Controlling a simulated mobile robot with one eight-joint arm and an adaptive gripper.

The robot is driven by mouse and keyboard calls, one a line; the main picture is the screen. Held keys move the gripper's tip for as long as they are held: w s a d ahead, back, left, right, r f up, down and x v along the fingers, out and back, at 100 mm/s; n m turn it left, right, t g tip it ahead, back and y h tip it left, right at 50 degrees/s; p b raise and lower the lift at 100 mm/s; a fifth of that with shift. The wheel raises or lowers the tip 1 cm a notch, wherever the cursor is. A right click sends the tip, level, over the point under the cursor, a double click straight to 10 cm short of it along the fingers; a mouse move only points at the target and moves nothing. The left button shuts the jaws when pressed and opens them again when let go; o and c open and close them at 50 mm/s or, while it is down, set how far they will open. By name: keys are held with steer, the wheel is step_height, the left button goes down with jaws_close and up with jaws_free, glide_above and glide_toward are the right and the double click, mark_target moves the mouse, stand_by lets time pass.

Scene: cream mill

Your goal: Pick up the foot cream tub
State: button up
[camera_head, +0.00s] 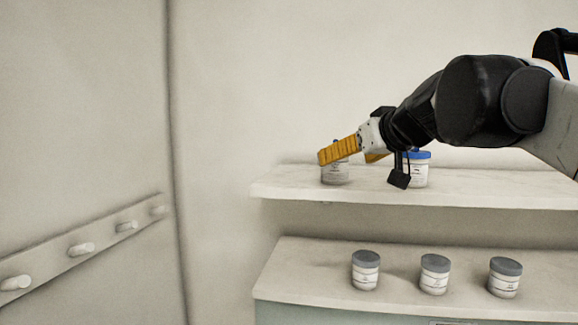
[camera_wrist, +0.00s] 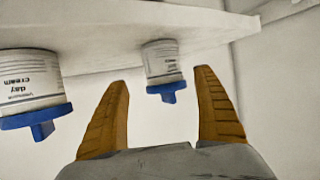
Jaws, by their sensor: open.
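A white tub (camera_head: 336,174) stands on the upper shelf, its top hidden behind a yellow finger of my gripper (camera_head: 349,157). In the wrist view, which looks upside down, a tub with a blue knobbed lid (camera_wrist: 163,66) shows beyond and between the open fingertips (camera_wrist: 163,78), with clear space around it. Its label is too small to read, so I cannot tell whether it is the foot cream. A second blue-lidded tub (camera_head: 415,174) stands to its right; in the wrist view its label reads "day cream" (camera_wrist: 30,82). My gripper is open and empty.
The upper shelf (camera_head: 285,181) is bare at its left end. Three grey-lidded tubs (camera_head: 366,272) (camera_head: 434,276) (camera_head: 505,280) stand in a row on the lower shelf (camera_head: 300,270). A peg rail (camera_head: 100,238) runs along the left wall.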

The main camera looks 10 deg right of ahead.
mark_target(334, 164)
steer(key=x, duration=0.2)
steer(key=p+x, duration=0.1)
steer(key=x, duration=0.1)
steer(key=shift+w+a+f, duration=0.1)
steer(key=shift+a, duration=0.25)
steer(key=shift+w+a+f, duration=0.1)
steer(key=shift+w+f, duration=0.25)
steer(key=shift+w, duration=0.25)
steer(key=shift+s, duration=0.1)
steer(key=c, duration=1.5)
steer(key=shift+r, duration=0.15)
steer(key=shift+r, duration=0.3)
steer(key=r, duration=0.1)
steer(key=d+r, duration=0.1)
steer(key=r, duration=0.1)
steer(key=shift+s+r+b, duration=0.2)
steer(key=shift+r+b, duration=0.15)
steer(key=s+d+r, duration=0.1)
steer(key=d+r, duration=0.1)
steer(key=d, duration=0.1)
steer(key=s+d+r, duration=0.2)
steer(key=d, duration=0.1)
steer(key=s+d+r+b, duration=0.1)
steer(key=s+d+r, duration=0.1)
steer(key=d, duration=0.1)
steer(key=shift+d+r, duration=0.25)
steer(key=shift+r, duration=0.05)
